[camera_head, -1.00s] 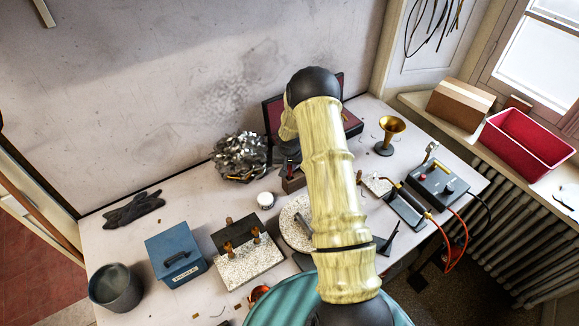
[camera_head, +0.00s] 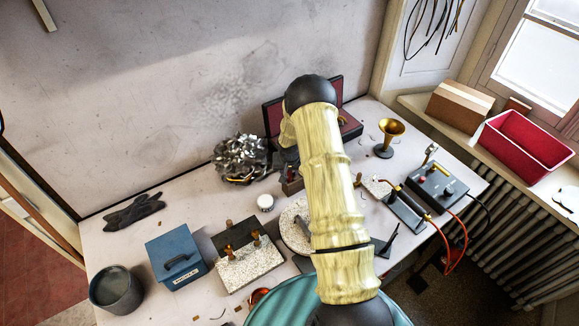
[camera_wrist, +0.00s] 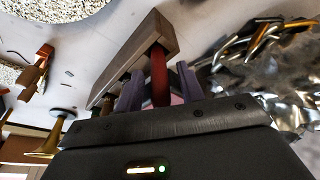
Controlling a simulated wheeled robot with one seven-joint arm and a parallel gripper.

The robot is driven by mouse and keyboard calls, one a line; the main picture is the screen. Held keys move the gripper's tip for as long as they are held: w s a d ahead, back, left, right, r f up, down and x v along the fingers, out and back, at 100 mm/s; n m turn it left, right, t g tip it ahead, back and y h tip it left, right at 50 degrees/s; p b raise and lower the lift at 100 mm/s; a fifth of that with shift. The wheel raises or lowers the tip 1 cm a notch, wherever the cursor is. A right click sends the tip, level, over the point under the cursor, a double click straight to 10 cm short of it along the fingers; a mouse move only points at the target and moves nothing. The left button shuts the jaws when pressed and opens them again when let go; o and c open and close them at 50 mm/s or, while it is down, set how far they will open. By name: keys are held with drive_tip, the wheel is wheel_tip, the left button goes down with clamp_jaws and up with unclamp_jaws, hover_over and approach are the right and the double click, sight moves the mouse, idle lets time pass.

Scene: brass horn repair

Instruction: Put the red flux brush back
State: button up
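The red flux brush shows in the wrist view as a red handle (camera_wrist: 159,76) running from a wooden rack (camera_wrist: 133,57) toward my gripper. Its upper end meets the rack's wood; its bristles are not visible. My gripper (camera_wrist: 158,92) has its two grey-purple fingers on either side of the red handle, with narrow gaps showing, so it looks open around it. A darker handle shows behind the left finger. In the head view the small wooden rack (camera_head: 292,186) stands on the bench, left of my arm, which partly hides the gripper.
A heap of shiny metal wool (camera_head: 240,157) lies left of the rack, close by in the wrist view. A brass bell (camera_head: 390,132) stands right. An open dark case (camera_head: 336,90) is behind.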

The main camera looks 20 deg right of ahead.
drive_tip(key=b+v, duration=0.3)
drive_tip(key=v, duration=0.9)
drive_tip(key=shift+b, duration=0.35)
drive_tip(key=shift+r, duration=0.1)
drive_tip(key=s+a+r+n, duration=0.1)
drive_tip(key=s+a+r, duration=0.3)
drive_tip(key=s, duration=0.4)
drive_tip(key=s+a+r+n, duration=0.2)
drive_tip(key=s+a+r, duration=0.1)
drive_tip(key=s, duration=0.5)
drive_tip(key=s+a+r+n+y, duration=0.1)
drive_tip(key=s+a+r, duration=0.3)
drive_tip(key=s, duration=0.5)
drive_tip(key=shift+a+r+n, duration=0.3)
drive_tip(key=shift+r, duration=0.2)
